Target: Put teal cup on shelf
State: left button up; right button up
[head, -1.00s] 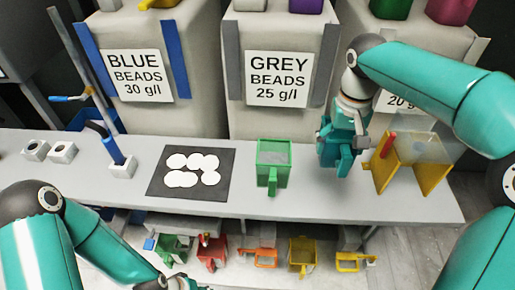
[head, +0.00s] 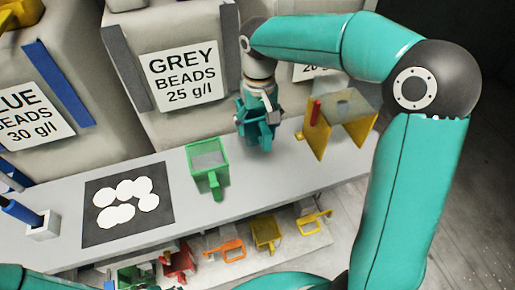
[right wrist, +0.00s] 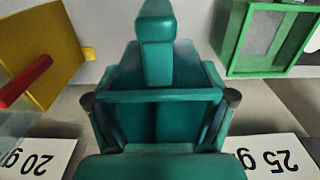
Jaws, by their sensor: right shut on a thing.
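The teal cup (right wrist: 152,97) is box-shaped with a block handle and fills the middle of the right wrist view. In the head view the teal cup (head: 262,133) is at the bench's back edge, between a green cup and a yellow stand. My right gripper (head: 256,112) is shut on it; both are teal, so their border is hard to make out. I cannot tell whether the cup touches the bench. The low shelf (head: 285,257) under the bench's front edge carries several coloured cups. My left gripper is not visible; only parts of my left arm show at the bottom.
The green cup (head: 207,160) stands on the bench (head: 250,185), left of the teal cup. The yellow stand (head: 345,125) with a red piece is to the right. A dark mat (head: 95,225) with white discs lies left. Labelled bead bags (head: 165,60) stand behind.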

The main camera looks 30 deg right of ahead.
notch_tip(320, 180, down, 10)
jog(key=shift+f, duration=0.25)
jog(key=shift+s+f, duration=0.1)
jog(key=o, duration=1.4)
